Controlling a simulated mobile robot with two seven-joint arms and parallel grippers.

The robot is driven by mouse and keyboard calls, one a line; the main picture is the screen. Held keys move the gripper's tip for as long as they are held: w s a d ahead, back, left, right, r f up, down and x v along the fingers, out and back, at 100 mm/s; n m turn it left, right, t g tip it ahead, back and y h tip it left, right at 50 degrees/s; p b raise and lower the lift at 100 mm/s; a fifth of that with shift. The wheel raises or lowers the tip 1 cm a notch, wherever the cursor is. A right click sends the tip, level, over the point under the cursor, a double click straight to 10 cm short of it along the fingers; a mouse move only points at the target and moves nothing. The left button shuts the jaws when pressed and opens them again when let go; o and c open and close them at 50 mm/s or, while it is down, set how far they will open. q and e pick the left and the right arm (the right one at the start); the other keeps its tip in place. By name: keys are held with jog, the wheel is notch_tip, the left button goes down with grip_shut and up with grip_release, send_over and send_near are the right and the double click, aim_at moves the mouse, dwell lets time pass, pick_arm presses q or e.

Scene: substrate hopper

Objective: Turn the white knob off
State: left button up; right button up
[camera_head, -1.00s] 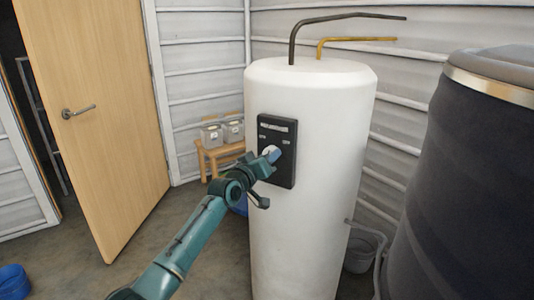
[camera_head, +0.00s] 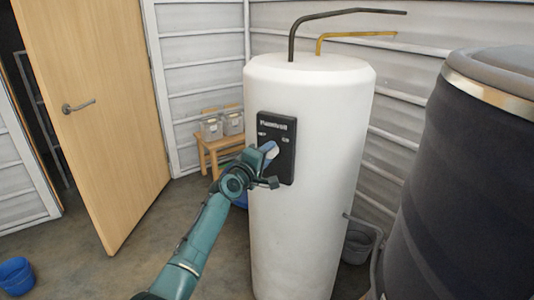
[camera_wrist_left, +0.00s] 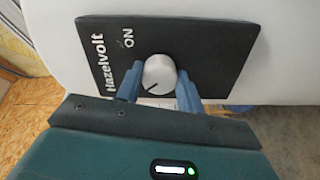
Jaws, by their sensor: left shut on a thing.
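The white knob (camera_wrist_left: 159,74) sits on a black panel on the front of a white tank (camera_head: 310,90). In the left wrist view its dark pointer mark aims down and left. The panel (camera_wrist_left: 215,50) reads "Hazelvolt" and "ON", with the lettering turned sideways; it also shows in the head view (camera_head: 286,133). My left gripper (camera_wrist_left: 160,84) has one blue finger on each side of the knob and is shut on it. In the head view my left gripper (camera_head: 270,151) reaches the panel and mostly hides the knob. My right gripper is not in view.
A large dark barrel (camera_head: 450,180) stands close at the right. A wooden stool (camera_head: 222,148) with boxes stands behind the tank's left side. A door (camera_head: 105,110) stands at the left, and a blue bucket (camera_head: 16,275) is on the floor. Open floor lies left of my arm.

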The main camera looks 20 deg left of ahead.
pick_arm(q)
jog(key=shift+n, duration=0.6)
jog(key=o, duration=1)
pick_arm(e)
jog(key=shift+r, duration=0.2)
pick_arm(q)
jog(key=shift+s, duration=0.1)
jog(key=p+v, duration=0.2)
jog(key=v, duration=1.1)
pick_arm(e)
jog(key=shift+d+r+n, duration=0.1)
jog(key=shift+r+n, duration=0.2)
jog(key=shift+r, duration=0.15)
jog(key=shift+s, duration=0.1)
